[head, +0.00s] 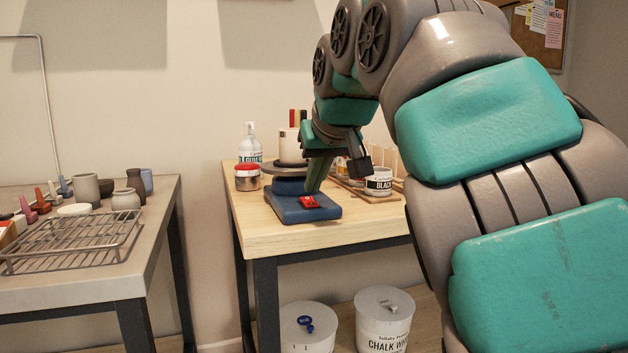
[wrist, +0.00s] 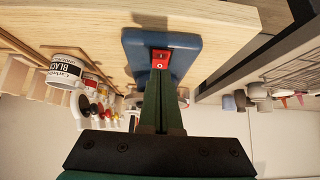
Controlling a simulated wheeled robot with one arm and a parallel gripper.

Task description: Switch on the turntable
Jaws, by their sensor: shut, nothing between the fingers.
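The turntable has a blue base (head: 290,215) on the wooden table, with a grey round plate (head: 272,168) above it. A red switch (head: 308,202) sits on the front part of the base. In the wrist view the red switch (wrist: 160,54) lies on the blue base (wrist: 188,52), just beyond my fingertips. My gripper (head: 309,190) is shut and empty, its green fingers pointing down at the base close behind the switch. The closed fingers also show in the wrist view (wrist: 160,74). I cannot tell whether they touch the switch or which way it is set.
A red-lidded jar (head: 247,178) and a bottle (head: 250,143) stand left; a BLACK paint jar (head: 378,182) stands right. A wire rack (head: 75,245) lies on the left table. The wooden table's front is clear.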

